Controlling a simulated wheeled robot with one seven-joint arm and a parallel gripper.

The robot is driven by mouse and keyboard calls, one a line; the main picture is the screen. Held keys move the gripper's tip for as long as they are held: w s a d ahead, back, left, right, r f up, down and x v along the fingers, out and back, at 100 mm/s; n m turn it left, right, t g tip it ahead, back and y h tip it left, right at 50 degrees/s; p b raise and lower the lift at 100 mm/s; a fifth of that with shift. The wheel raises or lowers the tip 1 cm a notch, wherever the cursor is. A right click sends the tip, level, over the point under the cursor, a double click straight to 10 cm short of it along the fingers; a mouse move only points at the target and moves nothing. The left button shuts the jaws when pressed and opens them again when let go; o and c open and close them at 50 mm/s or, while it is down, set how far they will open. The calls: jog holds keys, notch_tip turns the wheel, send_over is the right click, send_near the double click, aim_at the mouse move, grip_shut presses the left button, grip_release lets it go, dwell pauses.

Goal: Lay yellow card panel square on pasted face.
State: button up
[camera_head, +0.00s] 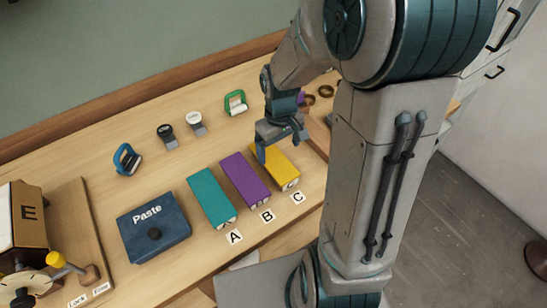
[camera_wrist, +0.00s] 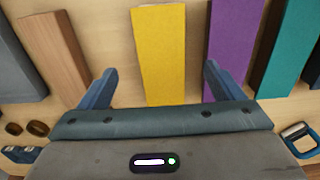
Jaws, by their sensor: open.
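The yellow card panel (camera_head: 281,172) lies on the bench at label C, to the right of the purple piece. My gripper (camera_head: 281,146) is over its far part, pointing down. In the wrist view the yellow panel (camera_wrist: 170,45) runs up between the two blue fingers of my gripper (camera_wrist: 158,72). The fingers are spread wider than the panel, with a gap on each side. I cannot tell how high they are above the bench. A box marked E (camera_head: 28,212) stands at the left edge, partly cut off. I cannot make out a pasted face on it.
A purple piece (camera_head: 243,178) and a teal piece (camera_head: 211,197) lie left of the panel, at B and A. A blue Paste box (camera_head: 153,228) is further left. Several small tools, including a green-handled one (camera_head: 235,102), stand behind. The bench between them is clear.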

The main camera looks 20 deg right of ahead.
aim_at(278, 163)
jog(key=shift+w+a+f+p, duration=0.1)
jog(key=shift+f+p, duration=0.15)
jog(key=shift+f, duration=1.2)
jog(key=shift+w+a+f+p, duration=0.1)
jog(key=shift+f+p, duration=0.1)
jog(key=shift+f, duration=1.2)
jog(key=c, duration=1.2)
jog(key=shift+o, duration=0.2)
jog(key=shift+r, duration=0.1)
